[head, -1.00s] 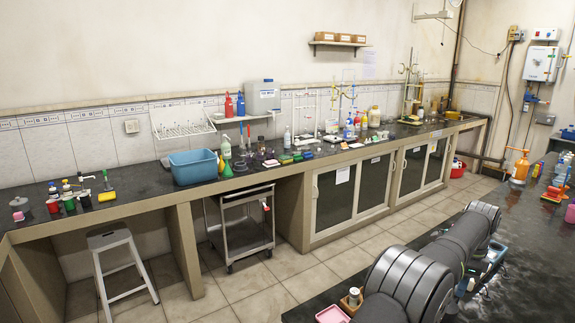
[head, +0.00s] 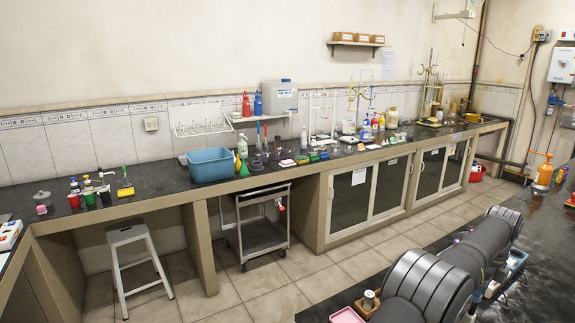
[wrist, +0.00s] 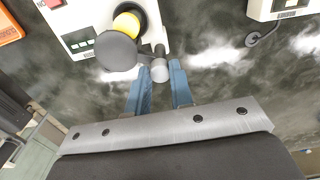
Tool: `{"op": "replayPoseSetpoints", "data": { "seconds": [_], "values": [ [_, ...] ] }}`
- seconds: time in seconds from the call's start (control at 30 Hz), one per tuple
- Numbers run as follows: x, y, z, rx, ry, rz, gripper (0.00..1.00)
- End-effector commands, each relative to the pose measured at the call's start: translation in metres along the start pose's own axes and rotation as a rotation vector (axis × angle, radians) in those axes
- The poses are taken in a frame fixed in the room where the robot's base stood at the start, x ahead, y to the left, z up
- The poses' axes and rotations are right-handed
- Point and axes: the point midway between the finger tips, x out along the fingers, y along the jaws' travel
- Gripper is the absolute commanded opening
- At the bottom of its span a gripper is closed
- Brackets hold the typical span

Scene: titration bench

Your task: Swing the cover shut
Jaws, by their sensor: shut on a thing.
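In the wrist view, a round grey cover (wrist: 115,52) sits beside and partly in front of a yellow round part (wrist: 127,22) on a white device (wrist: 78,22). Much of the yellow part shows uncovered. A short grey pin-like piece (wrist: 160,71) joins the cover's arm at its right side. My gripper (wrist: 161,66) has its two blue fingertips around this grey piece and is shut on it. The exact contact is partly hidden. The gripper does not show in the head view.
An orange object (wrist: 8,25) lies left of the device, and another white device (wrist: 275,8) is at the upper right. The dark bench top (wrist: 225,55) between is clear. In the head view, a long bench (head: 150,195) with bottles and a blue tub (head: 211,166) runs along the wall.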

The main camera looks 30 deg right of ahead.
Motion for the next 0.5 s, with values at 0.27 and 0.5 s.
{"op": "replayPoseSetpoints", "data": {
  "seconds": [0.27, 0.5],
  "values": [
    [-0.0008, -0.0003, -0.0006, 0.311, 0.000, -0.002, 0.08],
    [-0.0008, -0.0003, -0.0006, 0.532, 0.000, -0.002, 0.08]
  ]
}}
